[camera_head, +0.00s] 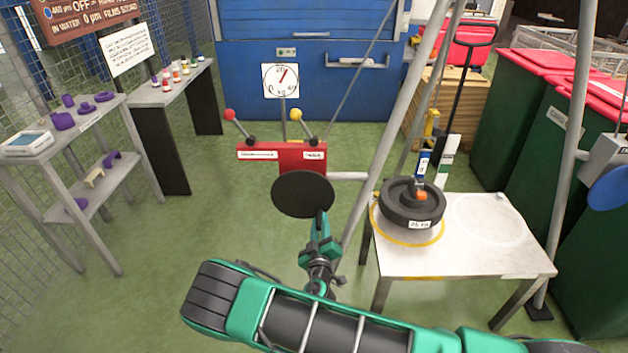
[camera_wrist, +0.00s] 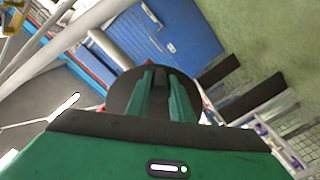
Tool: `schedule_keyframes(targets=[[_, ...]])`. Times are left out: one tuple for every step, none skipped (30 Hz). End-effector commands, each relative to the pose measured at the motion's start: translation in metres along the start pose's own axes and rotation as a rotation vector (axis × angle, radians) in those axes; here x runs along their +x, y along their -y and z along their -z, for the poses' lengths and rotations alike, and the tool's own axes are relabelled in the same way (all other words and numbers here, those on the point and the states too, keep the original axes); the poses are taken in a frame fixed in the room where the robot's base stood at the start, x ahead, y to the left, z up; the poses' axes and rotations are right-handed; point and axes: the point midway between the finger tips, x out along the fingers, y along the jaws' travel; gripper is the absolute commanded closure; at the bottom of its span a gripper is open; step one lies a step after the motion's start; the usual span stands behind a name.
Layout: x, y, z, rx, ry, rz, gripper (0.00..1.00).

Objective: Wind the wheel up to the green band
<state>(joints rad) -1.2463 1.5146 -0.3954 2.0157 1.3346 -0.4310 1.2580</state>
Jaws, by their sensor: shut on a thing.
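A round black disc (camera_head: 302,194) faces me on the red winch box (camera_head: 302,154). My gripper (camera_head: 321,222) is shut at the disc's lower right edge; whether it holds the rim or a handle is hidden. In the wrist view the fingers (camera_wrist: 163,97) lie in front of the disc (camera_wrist: 128,91). A thick black wheel (camera_head: 411,207), with a "25 kg" label and an orange hub piece (camera_head: 421,196), rests flat on the white table inside a yellow ring. A white upright with a green part (camera_head: 446,170) stands behind it, beside a blue tag (camera_head: 423,164).
A dial gauge (camera_head: 281,79) stands above the winch. Levers with red and yellow knobs rise from the box. A slanting grey pole (camera_head: 392,125) stands between winch and table (camera_head: 470,258). Shelves (camera_head: 100,187) stand at the left, green bins (camera_head: 530,130) at the right.

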Motion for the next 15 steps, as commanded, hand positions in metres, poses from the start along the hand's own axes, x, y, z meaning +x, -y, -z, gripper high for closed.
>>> schedule_keyframes(targets=[[-0.002, 0.008, -0.003, 0.038, 0.007, 0.011, 1.0], [-0.002, 0.01, -0.003, 0.059, 0.007, 0.011, 1.0], [-0.002, 0.013, -0.002, 0.086, 0.007, 0.011, 1.0], [-0.002, 0.015, -0.002, 0.107, 0.007, 0.011, 1.0], [-0.002, 0.017, -0.002, 0.128, 0.007, 0.012, 1.0], [-0.002, 0.019, -0.001, 0.155, 0.006, 0.012, 1.0], [-0.002, 0.021, -0.001, 0.173, 0.006, 0.012, 1.0], [-0.002, 0.022, -0.001, 0.19, 0.006, 0.012, 1.0], [-0.002, 0.024, -0.001, 0.208, 0.006, 0.012, 1.0], [-0.002, 0.025, -0.001, 0.221, 0.006, 0.012, 1.0], [-0.002, 0.026, 0.0, 0.229, 0.006, 0.012, 1.0], [-0.002, 0.026, 0.0, 0.238, 0.006, 0.012, 1.0], [-0.002, 0.027, 0.0, 0.242, 0.006, 0.012, 1.0], [-0.002, 0.027, 0.0, 0.245, 0.006, 0.013, 1.0], [-0.002, 0.027, 0.0, 0.246, 0.006, 0.013, 1.0]])
